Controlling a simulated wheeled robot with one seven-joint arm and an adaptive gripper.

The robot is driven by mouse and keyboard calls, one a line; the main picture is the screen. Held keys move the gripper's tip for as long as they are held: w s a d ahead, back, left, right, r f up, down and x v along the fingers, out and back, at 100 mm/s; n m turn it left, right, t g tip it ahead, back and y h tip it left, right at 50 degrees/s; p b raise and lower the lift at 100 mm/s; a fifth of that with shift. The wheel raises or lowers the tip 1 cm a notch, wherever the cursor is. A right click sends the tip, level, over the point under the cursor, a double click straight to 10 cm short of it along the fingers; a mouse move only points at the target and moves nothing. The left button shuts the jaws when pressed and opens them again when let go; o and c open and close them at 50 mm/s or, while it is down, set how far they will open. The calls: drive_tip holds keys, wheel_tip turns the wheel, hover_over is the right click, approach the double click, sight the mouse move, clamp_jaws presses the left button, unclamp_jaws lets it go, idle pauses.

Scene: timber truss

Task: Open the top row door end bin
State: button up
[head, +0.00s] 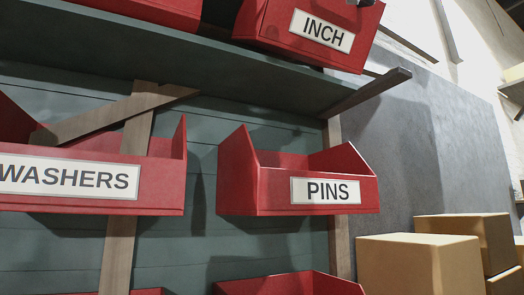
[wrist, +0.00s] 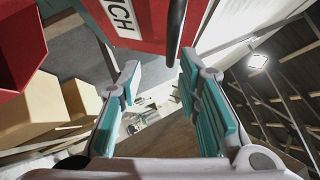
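The red bin labelled INCH (head: 315,35) sits at the right end of the upper shelf in the head view, its top cut off by the frame edge. In the wrist view the same bin (wrist: 150,38) fills the top, with part of its label showing. A dark bar (wrist: 176,30) runs down its front, close to the right finger. My gripper (wrist: 158,70) is open, its two teal-padded fingers apart with nothing between them, just short of the bin front. I cannot tell whether a finger touches the bar. My gripper is not clearly visible in the head view.
Another red bin (head: 165,10) stands left on the upper shelf (head: 150,45). Below hang the WASHERS bin (head: 95,180) and PINS bin (head: 300,190). A bracket end (head: 375,88) juts out right of the shelf. Cardboard boxes (head: 410,265) are stacked at lower right.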

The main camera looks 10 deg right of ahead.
drive_tip(key=s+a, duration=0.4)
drive_tip(key=s, duration=0.1)
drive_tip(key=shift+s+a+f+t, duration=0.2)
drive_tip(key=shift+f+t, duration=0.1)
drive_tip(key=shift+t, duration=0.1)
